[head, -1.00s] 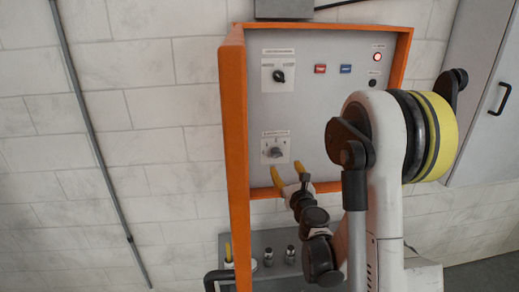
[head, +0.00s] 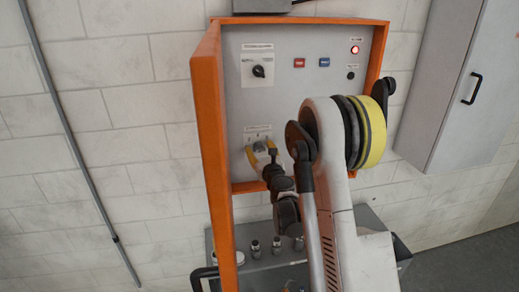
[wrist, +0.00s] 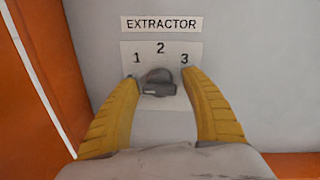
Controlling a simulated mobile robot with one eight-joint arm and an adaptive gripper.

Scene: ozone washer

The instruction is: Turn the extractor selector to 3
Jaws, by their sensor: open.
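The extractor selector (wrist: 158,84) is a grey knob on a white plate marked 1, 2 and 3, below the label EXTRACTOR (wrist: 161,24). It is at the lower left of the grey panel in the head view (head: 259,147). The knob's grip bar lies nearly level, slightly tilted; I cannot tell which number it points to. My gripper (wrist: 160,80) is open, its yellow fingers on either side of the knob, with a gap visible on each side. In the head view my gripper (head: 260,152) is at the selector plate. How close the fingertips are to the panel is unclear.
An orange frame (head: 208,125) surrounds the panel and stands out on the left. Above are another black selector (head: 258,71), a red button (head: 298,62), a blue button (head: 324,62) and a lit red lamp (head: 355,49). A grey cabinet (head: 455,85) is at right.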

